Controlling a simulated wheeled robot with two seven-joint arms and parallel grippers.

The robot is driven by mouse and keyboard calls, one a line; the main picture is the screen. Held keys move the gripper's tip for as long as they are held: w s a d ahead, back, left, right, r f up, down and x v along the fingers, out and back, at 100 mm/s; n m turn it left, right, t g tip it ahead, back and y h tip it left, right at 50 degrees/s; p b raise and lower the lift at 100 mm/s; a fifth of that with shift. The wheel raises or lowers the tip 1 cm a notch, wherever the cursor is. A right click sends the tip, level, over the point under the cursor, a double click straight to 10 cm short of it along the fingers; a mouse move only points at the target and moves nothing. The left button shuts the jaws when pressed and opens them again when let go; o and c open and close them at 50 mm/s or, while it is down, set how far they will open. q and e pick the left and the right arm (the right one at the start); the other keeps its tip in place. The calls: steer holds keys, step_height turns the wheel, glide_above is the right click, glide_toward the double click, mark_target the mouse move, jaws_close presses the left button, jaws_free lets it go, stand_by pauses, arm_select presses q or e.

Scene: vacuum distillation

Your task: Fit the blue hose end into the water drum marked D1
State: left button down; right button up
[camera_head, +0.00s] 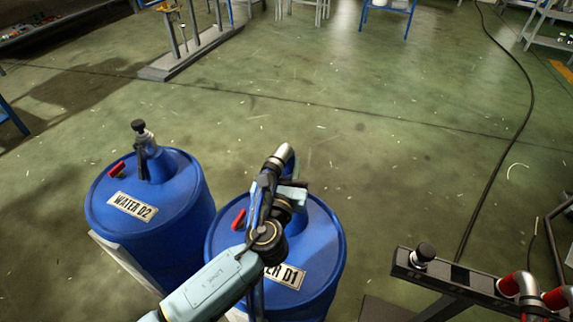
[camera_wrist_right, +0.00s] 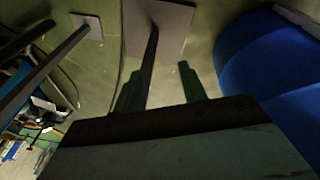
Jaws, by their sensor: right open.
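The blue water drum D1 (camera_head: 325,240) stands at the middle bottom of the head view, its label partly covered by my left arm. My left gripper (camera_head: 272,180) is over the drum's top. A metal-tipped end with a blue part behind it, apparently the blue hose end (camera_head: 283,153), shows at the gripper's tip; the jaws' grip on it is unclear. The drum's opening is hidden behind the arm. My right gripper (camera_wrist_right: 160,88) is open and empty in the right wrist view, with a dark post (camera_wrist_right: 150,60) seen beyond its fingers. It is outside the head view.
Drum D2 (camera_head: 150,225) stands left of D1, with a black-topped fitting (camera_head: 142,135) in its neck. In the wrist view, a blue drum (camera_wrist_right: 265,60) is at right. Open floor lies behind the drums.

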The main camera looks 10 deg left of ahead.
arm_select(q)
steer(key=shift+p, duration=0.4)
stand_by(0.8)
steer(key=shift+f+b, duration=1.9)
steer(key=shift+f, duration=0.4)
steer(key=c, duration=0.9)
jaws_free()
steer(key=shift+c, duration=0.2)
steer(key=shift+s, duration=0.1)
steer(key=s+p, duration=0.2)
steer(key=s, duration=1.1)
steer(key=shift+d, duration=0.2)
steer(key=shift+s, duration=0.1)
